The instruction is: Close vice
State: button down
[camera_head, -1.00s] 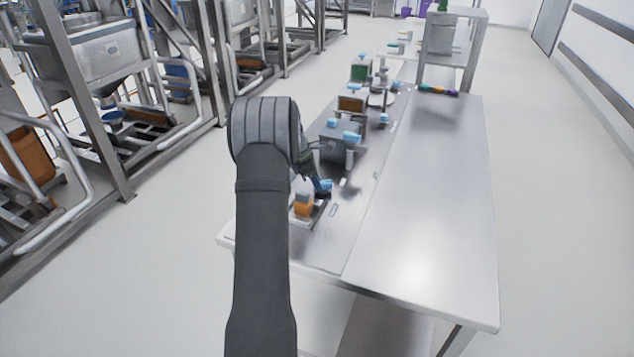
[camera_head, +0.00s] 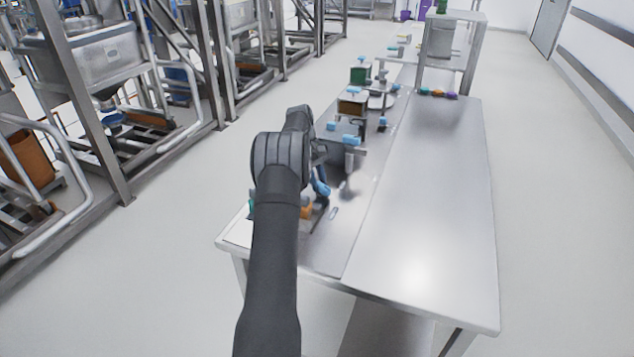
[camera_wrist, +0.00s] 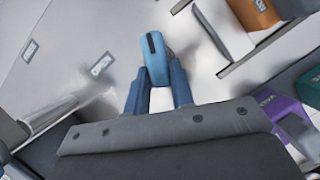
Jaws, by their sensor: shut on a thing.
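My gripper (camera_wrist: 158,82) has two blue fingers closed around a blue handle-like block (camera_wrist: 154,52) with a dark slot, which I take to be the vice handle. In the head view my gripper (camera_head: 320,187) is low over the front left of the steel table, partly hidden by my own arm. The vice body cannot be told apart clearly. An orange block (camera_wrist: 256,12) on a pale fixture (camera_wrist: 228,32) shows at upper right in the wrist view. The same orange block (camera_head: 306,212) is partly hidden behind my arm in the head view.
Blue-handled fixtures (camera_head: 350,140), a brown block (camera_head: 352,104) and a green box (camera_head: 358,75) line the table beyond my gripper. Purple (camera_wrist: 286,110) and green boxes (camera_wrist: 309,86) lie at right in the wrist view.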

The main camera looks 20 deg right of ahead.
aim_at(324, 186)
jog(key=m, duration=0.1)
jog(key=m+y, duration=0.1)
jog(key=m, duration=0.1)
jog(key=shift+d+m, duration=0.3)
jog(key=shift+d, duration=0.05)
jog(key=shift+d+m+y, duration=0.2)
jog(key=shift+m+y, duration=0.6)
jog(key=shift+m, duration=0.7)
jog(key=c, duration=1.2)
grip_release()
jog(key=shift+c, duration=0.2)
jog(key=r, duration=0.4)
jog(key=shift+s+d+r, duration=0.2)
jog(key=shift+s+r, duration=0.05)
jog(key=s+d+r, duration=0.5)
jog(key=s+r, duration=0.1)
jog(key=s, duration=0.3)
jog(key=shift+s+d+r, duration=0.2)
jog(key=shift+s, duration=0.15)
